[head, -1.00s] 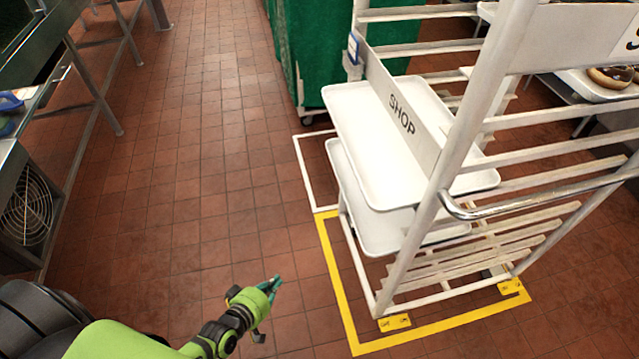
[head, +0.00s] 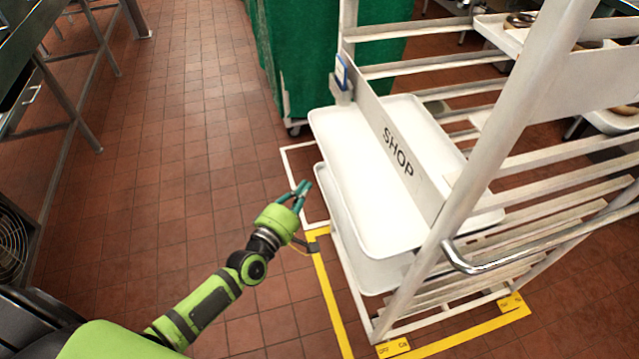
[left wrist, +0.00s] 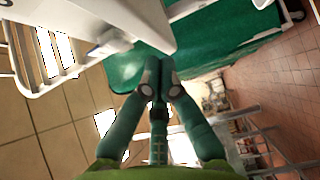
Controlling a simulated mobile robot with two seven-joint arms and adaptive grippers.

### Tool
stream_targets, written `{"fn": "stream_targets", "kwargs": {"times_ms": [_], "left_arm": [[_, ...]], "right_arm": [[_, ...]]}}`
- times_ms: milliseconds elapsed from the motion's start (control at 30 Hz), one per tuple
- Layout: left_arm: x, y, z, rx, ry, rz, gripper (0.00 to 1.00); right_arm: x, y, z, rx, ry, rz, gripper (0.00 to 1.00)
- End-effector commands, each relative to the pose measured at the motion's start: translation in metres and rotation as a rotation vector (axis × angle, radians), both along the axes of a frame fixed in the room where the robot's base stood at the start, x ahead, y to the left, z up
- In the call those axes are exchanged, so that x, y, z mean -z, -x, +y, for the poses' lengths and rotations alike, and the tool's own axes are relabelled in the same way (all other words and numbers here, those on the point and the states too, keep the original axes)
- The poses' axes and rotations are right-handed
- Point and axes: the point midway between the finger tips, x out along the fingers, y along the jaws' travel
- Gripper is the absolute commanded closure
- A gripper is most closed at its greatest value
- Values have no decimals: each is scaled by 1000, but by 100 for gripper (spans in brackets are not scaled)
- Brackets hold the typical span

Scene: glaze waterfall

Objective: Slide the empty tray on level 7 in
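A white rack (head: 462,190) stands at the right with a "SHOP" plate (head: 400,155) across its side. An empty white upper tray (head: 350,160) sticks out to the left past this plate. A second white tray (head: 372,272) lies below it, mostly hidden. Level numbers are not readable, so I cannot tell which is level 7. My left gripper (head: 302,190) is just left of the trays' outer edge, apart from them and empty. In the left wrist view its fingertips (left wrist: 161,72) are together, with a white edge (left wrist: 150,22) above them. My right gripper is out of view.
A green covered cart (head: 325,60) stands behind the rack. Yellow and white floor lines surround the rack's base. A metal handle (head: 560,240) runs along its right side. A steel table (head: 60,90) is at far left. The tiled floor between is clear.

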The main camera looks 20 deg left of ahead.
Motion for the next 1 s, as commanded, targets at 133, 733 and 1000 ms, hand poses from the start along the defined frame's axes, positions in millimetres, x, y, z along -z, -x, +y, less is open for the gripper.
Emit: {"fn": "stream_targets", "kwargs": {"times_ms": [133, 733, 1000], "left_arm": [[-2, -15, -20, 1, 2, 1, 100], [1, -25, -35, 0, 0, 1, 100], [2, -55, -81, 1, 8, -1, 100]], "right_arm": [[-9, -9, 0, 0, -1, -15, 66], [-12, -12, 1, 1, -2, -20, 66], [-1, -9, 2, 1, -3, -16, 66]]}}
